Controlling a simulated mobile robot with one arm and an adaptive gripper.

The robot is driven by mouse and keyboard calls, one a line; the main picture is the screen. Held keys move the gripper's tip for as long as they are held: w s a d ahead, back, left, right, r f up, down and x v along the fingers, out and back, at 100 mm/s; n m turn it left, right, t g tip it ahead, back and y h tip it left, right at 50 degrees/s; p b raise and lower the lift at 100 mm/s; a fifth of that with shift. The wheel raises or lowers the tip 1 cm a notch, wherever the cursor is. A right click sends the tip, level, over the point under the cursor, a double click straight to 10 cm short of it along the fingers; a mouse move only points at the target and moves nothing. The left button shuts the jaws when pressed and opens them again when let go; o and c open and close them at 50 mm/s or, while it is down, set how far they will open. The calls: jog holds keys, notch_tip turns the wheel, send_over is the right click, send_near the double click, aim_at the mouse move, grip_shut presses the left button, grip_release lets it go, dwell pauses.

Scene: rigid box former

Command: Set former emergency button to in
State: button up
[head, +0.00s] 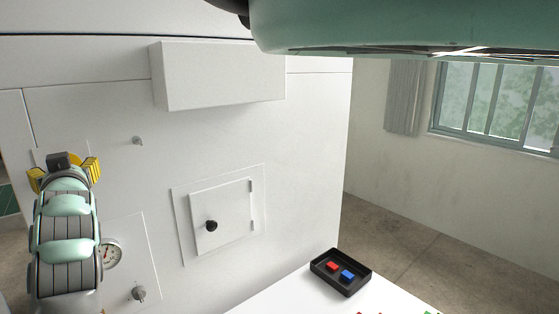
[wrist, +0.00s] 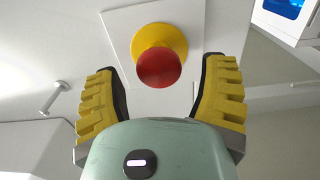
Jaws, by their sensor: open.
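The emergency button shows in the wrist view as a red mushroom head (wrist: 158,69) on a yellow round base (wrist: 158,37), mounted on a white panel plate. My gripper (wrist: 162,75) is open, with one yellow finger on each side of the red head and a gap on both sides. I cannot tell how far the button stands in or out. In the head view my gripper (head: 64,172) is at the left, close to the white machine front (head: 110,105). The button is hidden behind my gripper and arm in that view.
A small door (head: 222,215) with a black knob, a gauge (head: 109,254), a lower knob (head: 138,293) and a small peg (head: 137,141) are on the machine front. A box-shaped cover (head: 215,75) juts out above. A black tray (head: 340,271) with red and blue blocks sits on a white table.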

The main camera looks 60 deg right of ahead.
jog(key=shift+w+d, duration=0.1)
jog(key=shift+w, duration=0.45)
